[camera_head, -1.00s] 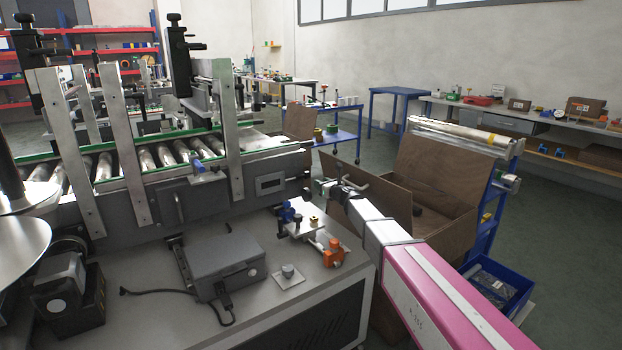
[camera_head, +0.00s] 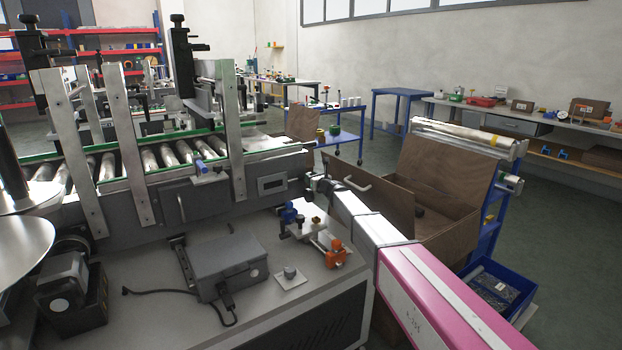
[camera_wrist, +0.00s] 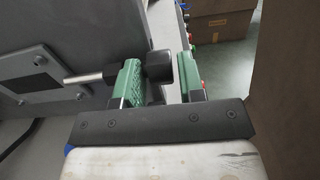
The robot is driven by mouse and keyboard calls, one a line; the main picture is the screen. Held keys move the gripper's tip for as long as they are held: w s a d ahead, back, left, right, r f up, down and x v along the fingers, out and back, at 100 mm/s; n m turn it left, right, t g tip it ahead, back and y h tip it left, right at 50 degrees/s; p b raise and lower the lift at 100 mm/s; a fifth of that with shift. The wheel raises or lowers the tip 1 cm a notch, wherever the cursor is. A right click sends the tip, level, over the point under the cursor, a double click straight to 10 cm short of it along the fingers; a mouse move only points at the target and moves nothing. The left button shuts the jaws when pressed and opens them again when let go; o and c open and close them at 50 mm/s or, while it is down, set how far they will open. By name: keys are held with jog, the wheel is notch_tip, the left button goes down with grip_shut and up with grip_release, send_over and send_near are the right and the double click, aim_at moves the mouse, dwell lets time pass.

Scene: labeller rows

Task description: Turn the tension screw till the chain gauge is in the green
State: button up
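The tension screw shows in the wrist view as a pale rod coming out of a plate on the grey housing (camera_wrist: 45,45), with a black knob (camera_wrist: 158,66) at its end. My gripper (camera_wrist: 162,88) has green-padded fingers and is open. The knob lies between the fingertips, close to the left finger, with a gap to the right one. In the head view my gripper (camera_head: 317,184) is at the right end of the conveyor housing. A small display window (camera_head: 272,184), perhaps the chain gauge, is on its front. Its reading is too small to tell, and no green is visible.
The aisle floor beyond is clear.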

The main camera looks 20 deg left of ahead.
jog(key=shift+w+a, duration=0.1)
jog(key=shift+a, duration=0.05)
jog(key=c, duration=0.6)
jog(key=shift+c, duration=0.2)
jog(key=shift+r+g+h, duration=0.1)
jog(key=shift+g+h, duration=0.4)
jog(key=shift+h, duration=0.1)
jog(key=o, duration=0.6)
jog(key=shift+o, duration=0.2)
jog(key=v, duration=1)
jog(key=shift+s+d, duration=0.25)
jog(key=shift+s, duration=0.05)
